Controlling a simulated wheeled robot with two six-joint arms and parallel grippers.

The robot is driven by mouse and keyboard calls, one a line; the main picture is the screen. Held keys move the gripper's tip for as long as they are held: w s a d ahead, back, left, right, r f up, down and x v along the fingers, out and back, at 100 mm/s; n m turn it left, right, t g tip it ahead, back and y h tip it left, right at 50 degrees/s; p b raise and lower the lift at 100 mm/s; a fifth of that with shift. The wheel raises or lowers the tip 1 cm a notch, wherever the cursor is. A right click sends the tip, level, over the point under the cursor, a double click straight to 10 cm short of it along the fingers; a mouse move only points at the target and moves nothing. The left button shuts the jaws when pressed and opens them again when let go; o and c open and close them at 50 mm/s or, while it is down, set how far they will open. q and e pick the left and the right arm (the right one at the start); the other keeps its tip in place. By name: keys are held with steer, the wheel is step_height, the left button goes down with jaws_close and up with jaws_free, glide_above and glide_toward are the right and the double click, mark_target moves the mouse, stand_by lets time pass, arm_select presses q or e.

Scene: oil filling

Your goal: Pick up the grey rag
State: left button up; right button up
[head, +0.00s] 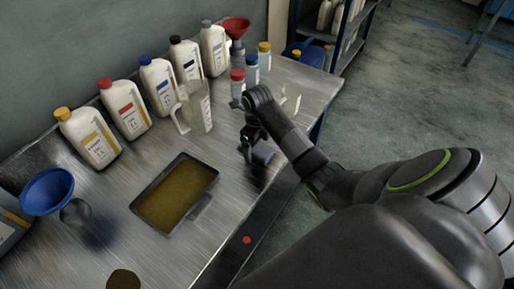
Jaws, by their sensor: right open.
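A small dark grey piece, which looks like the grey rag (263,152), lies on the metal workbench near its front edge. My right gripper (250,146) reaches in from the right and points down at the rag's left side. Its jaws are open. The gripper and wrist overlap part of the rag, and I cannot tell whether the fingers touch it. My left gripper is not in view.
A tray of brown oil (177,194) sits left of the gripper on the workbench (112,180). A clear jug (197,108) and several white bottles (124,108) stand behind. Small capped jars (251,70) stand farther back. A blue funnel (47,191) is at left.

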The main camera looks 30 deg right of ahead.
mark_target(257, 147)
steer(key=c, duration=1.1)
steer(key=shift+o, duration=0.2)
step_height(257, 147, up, 5)
steer(key=shift+w+f+b, duration=0.1)
steer(key=shift+b, duration=0.45)
steer(key=shift+r+p, duration=2.3)
steer(key=shift+r, duration=0.35)
steer(key=o, duration=0.4)
steer(key=c, duration=0.3)
steer(key=shift+f, duration=0.1)
